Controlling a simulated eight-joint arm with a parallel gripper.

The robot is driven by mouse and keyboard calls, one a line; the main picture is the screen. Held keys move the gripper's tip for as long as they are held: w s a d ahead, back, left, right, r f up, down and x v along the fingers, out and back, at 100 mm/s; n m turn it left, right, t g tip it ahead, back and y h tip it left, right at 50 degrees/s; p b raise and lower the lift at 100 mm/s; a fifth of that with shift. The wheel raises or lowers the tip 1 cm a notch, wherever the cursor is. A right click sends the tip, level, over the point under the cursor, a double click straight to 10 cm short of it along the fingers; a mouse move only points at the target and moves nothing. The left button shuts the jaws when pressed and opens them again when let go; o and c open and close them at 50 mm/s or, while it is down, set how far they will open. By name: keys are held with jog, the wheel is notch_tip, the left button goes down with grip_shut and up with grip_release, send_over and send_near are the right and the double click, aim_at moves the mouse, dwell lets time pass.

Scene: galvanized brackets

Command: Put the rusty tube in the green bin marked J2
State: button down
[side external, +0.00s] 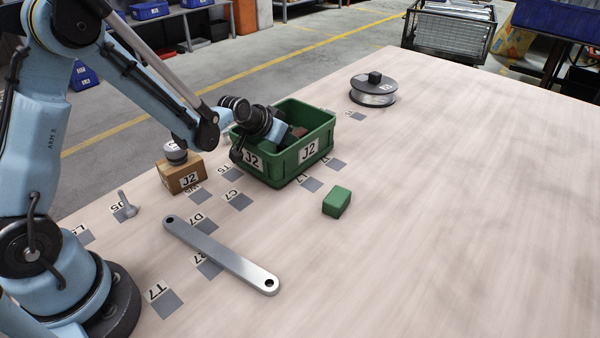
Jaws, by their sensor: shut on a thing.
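The green bin (268,166) stands on the table at the middle left, with J2 labels on its near faces. My gripper (294,137) reaches over the bin's left side, with its fingers inside the bin opening. It is shut on a reddish-brown piece, the rusty tube (317,129), of which only a part shows at the fingers, within the bin's rim. The bin's near wall hides the lower part of the tube, so I cannot tell whether it touches the floor of the bin.
A green block (337,201), a long metal bar (221,256), a bolt (125,205) and a wire spool (373,93) with a black cube stand around. The table's right side is clear.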

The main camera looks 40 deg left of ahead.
jog(key=shift+f, duration=0.1)
jog(key=c, duration=0.7)
grip_release()
jog(key=shift+c, duration=0.2)
jog(key=shift+s+r, duration=0.2)
jog(key=shift+r, duration=0.15)
jog(key=v, duration=1.2)
jog(key=s+d+r+g, duration=0.1)
jog(key=s+d, duration=0.1)
jog(key=s, duration=0.5)
jog(key=s+d+r+g, duration=0.1)
jog(key=s+d, duration=0.1)
jog(key=s, duration=0.5)
jog(key=shift+d+r, duration=0.2)
jog(key=shift+d, duration=0.05)
jog(key=shift+o, duration=0.3)
